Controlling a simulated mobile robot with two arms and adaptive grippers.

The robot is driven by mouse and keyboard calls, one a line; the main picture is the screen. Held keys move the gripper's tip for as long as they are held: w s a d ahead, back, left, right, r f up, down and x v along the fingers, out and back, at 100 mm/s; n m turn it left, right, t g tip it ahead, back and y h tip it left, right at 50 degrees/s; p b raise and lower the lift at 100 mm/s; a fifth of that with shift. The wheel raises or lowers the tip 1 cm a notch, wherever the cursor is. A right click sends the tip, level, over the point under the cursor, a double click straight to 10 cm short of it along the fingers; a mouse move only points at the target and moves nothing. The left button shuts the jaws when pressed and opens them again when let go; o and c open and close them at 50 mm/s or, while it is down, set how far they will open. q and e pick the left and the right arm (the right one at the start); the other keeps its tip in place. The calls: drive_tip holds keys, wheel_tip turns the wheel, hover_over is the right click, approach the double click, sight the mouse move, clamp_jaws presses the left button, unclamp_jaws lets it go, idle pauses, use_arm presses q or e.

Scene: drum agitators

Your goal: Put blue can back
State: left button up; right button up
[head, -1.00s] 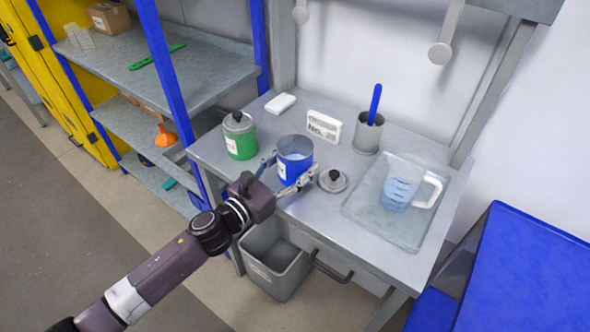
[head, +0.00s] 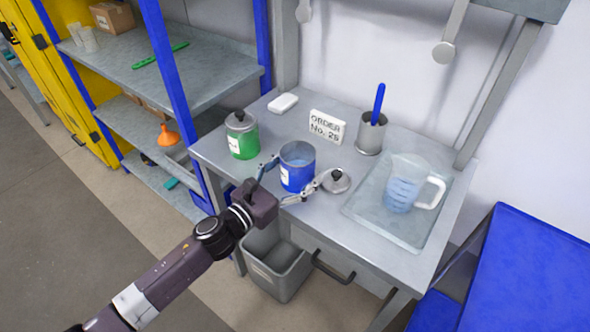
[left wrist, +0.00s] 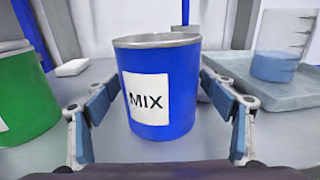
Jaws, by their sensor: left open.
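The blue can (head: 298,168) stands upright and lidless on the grey workbench (head: 320,222). In the left wrist view the blue can (left wrist: 160,88) carries a white label reading MIX. My left gripper (head: 290,180) is open, with one finger at each side of the can's front. In the left wrist view my left gripper (left wrist: 160,125) shows gaps between both fingers and the can. A grey lid with a black knob (head: 336,180) lies on the bench just right of the can. My right gripper does not show.
A lidded green can (head: 241,136) stands left of the blue can. An order sign (head: 326,127), a cup with a blue stick (head: 371,134) and a tray (head: 425,230) holding a measuring jug (head: 404,184) are behind and right. A grey bin (head: 277,270) is below. Shelves (head: 200,72) stand left.

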use_arm(q)
drive_tip(key=shift+r, duration=0.25)
drive_tip(key=b+v, duration=0.2)
drive_tip(key=v, duration=1)
drive_tip(key=shift+b, duration=0.3)
drive_tip(key=shift+a+f, duration=0.1)
